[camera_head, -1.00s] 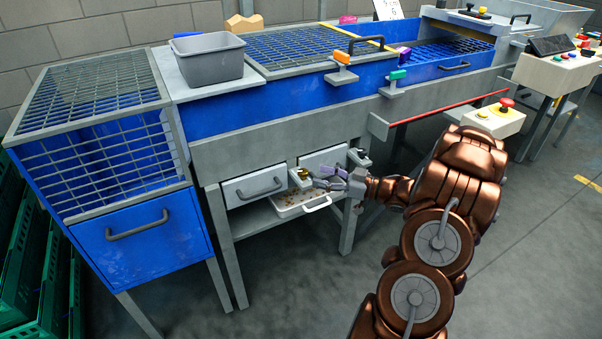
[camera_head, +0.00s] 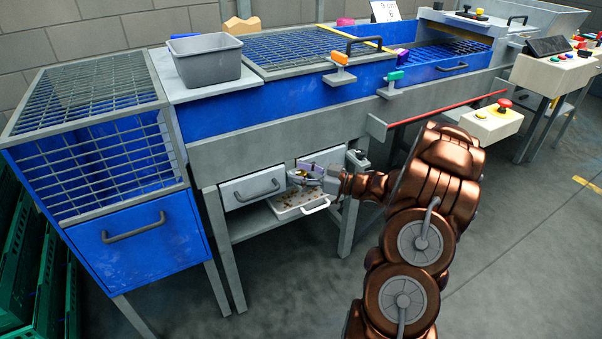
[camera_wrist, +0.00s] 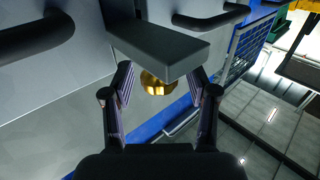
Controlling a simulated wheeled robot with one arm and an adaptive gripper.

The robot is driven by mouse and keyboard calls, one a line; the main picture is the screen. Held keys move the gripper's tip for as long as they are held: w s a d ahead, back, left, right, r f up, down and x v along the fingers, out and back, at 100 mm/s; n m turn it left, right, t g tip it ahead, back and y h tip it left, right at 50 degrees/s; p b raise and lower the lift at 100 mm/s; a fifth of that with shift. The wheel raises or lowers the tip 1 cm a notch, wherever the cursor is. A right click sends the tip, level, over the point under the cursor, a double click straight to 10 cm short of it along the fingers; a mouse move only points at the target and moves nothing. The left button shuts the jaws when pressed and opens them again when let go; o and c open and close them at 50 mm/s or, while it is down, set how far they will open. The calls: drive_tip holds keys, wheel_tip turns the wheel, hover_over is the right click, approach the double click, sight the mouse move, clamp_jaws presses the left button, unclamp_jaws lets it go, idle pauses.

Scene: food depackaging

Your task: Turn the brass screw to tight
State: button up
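The brass screw (camera_wrist: 156,84) shows in the wrist view as a round gold head below a grey bracket (camera_wrist: 160,50), which hides part of it. My gripper (camera_wrist: 160,72) is open, with one finger on each side of the screw and a visible gap between each finger and the brass. In the head view my gripper (camera_head: 312,176) is at the drawer front under the machine and largely covers the screw. I cannot tell how far the screw is turned.
A grey drawer (camera_head: 250,188) with a dark handle is left of my gripper. A white tray (camera_head: 288,212) with brown bits sits just below. A machine leg (camera_head: 348,225) stands close by. The floor on the right is clear.

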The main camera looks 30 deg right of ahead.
clamp_jaws()
